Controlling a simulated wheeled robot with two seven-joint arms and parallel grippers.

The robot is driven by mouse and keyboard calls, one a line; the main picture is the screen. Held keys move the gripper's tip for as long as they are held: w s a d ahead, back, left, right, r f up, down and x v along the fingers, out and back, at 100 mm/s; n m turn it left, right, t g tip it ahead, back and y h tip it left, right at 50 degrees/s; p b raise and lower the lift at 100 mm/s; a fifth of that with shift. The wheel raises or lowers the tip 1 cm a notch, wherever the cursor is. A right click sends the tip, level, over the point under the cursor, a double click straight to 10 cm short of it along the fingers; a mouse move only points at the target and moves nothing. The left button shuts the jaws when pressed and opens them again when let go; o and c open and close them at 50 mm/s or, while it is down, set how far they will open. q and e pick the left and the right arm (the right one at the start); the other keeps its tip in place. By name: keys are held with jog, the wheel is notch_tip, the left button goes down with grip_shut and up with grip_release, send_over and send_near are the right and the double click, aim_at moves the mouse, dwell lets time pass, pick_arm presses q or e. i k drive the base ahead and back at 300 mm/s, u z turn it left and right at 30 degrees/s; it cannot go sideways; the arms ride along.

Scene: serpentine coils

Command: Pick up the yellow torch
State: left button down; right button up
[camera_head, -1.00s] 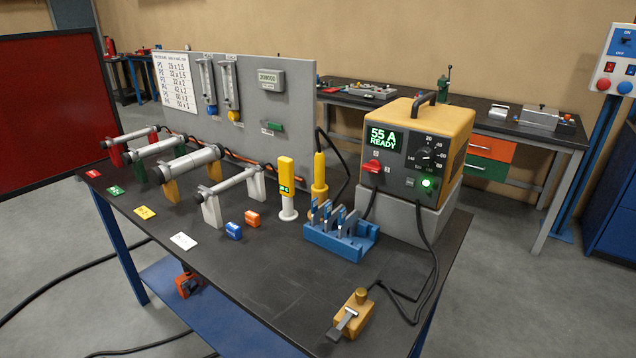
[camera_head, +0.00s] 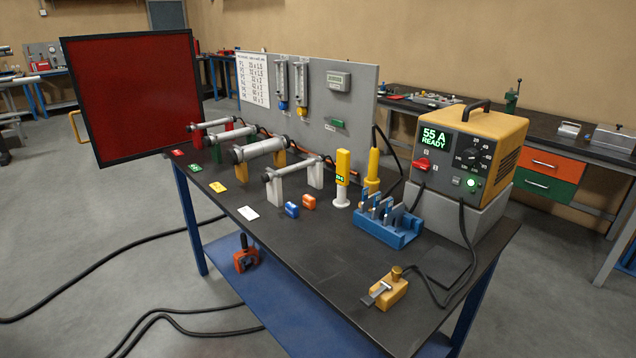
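The yellow torch (camera_head: 373,170) stands upright near the back of the dark workbench (camera_head: 300,250). It is behind the blue rack and left of the yellow power source, and a dark cable runs from its top. Its lower end is partly hidden by the rack. Neither of my grippers is in view.
The blue rack (camera_head: 385,232) holds several upright pieces. The yellow power source (camera_head: 466,150) reads 55 A READY. A yellow clamp (camera_head: 388,290) lies near the front right. Pipes on supports (camera_head: 260,150) fill the left. Cables (camera_head: 120,232) cross the floor; a red screen (camera_head: 130,95) stands left.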

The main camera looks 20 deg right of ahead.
aim_at(372, 179)
jog(key=u, duration=0.8)
jog(key=i, duration=1.55)
jog(key=z, duration=1)
